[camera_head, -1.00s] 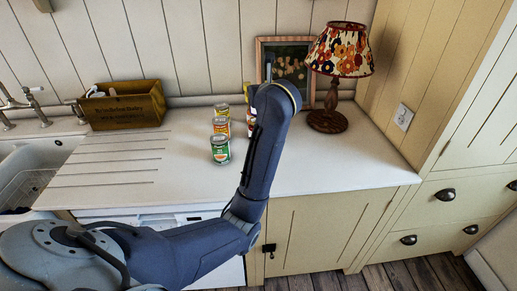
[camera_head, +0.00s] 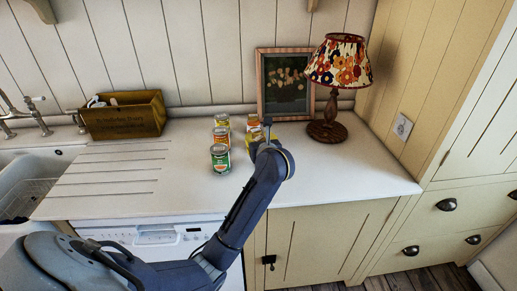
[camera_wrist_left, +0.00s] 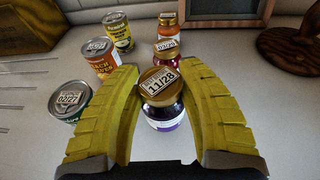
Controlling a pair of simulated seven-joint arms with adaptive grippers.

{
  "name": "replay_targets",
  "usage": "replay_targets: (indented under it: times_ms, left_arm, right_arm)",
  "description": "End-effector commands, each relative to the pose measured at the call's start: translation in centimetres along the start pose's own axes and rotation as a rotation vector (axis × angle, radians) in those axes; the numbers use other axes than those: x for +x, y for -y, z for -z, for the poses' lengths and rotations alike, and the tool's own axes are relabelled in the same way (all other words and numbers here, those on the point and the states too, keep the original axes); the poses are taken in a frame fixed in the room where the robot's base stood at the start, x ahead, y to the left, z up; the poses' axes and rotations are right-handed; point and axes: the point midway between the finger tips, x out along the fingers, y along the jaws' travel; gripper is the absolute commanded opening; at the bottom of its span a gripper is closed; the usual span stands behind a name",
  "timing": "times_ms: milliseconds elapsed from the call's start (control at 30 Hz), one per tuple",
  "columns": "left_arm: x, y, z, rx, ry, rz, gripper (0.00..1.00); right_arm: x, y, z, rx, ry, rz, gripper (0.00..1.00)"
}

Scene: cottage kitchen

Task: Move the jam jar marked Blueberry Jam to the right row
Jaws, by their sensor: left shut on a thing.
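In the left wrist view a small jar of dark purple contents (camera_wrist_left: 163,110) has a gold lid dated 11/28 and a purple-and-white label whose words I cannot read. My left gripper (camera_wrist_left: 159,70), with yellow fingers, is shut on this jar, one finger on each side. In the head view my wrist covers most of the gripper (camera_head: 254,138) and the jar is hidden. Beyond the held jar stand a dark red jar (camera_wrist_left: 167,52) and an orange jar (camera_wrist_left: 168,25), in line with it. The orange jar also shows in the head view (camera_head: 253,122). My right gripper is out of view.
A row of cans stands to the left: a green can (camera_head: 220,160), a red-orange can (camera_head: 221,138) and a yellow can (camera_head: 222,120). A lamp (camera_head: 328,132) and a picture frame (camera_head: 263,85) stand behind, at right. A wooden crate (camera_head: 125,118) is at left. The right countertop (camera_head: 350,170) is clear.

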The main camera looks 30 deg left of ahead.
Motion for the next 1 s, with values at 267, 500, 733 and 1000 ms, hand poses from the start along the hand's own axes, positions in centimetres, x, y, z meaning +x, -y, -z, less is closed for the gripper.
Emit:
replay_targets:
  times_ms: [267,500,733,1000]
  left_arm:
    - [0.9,-0.1,3.0,0.002,0.001,-0.001,0.0]
    - [1.1,0.0,3.6,0.001,0.002,0.0,0.0]
    - [1.1,0.0,3.7,0.001,0.001,0.0,0.0]
    - [1.1,0.0,3.9,0.001,-0.001,0.0,0.63]
  right_arm:
    - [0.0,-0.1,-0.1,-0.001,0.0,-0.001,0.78]
    - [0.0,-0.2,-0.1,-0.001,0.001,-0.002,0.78]
    - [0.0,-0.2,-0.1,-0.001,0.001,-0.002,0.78]
    - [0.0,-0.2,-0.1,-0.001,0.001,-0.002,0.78]
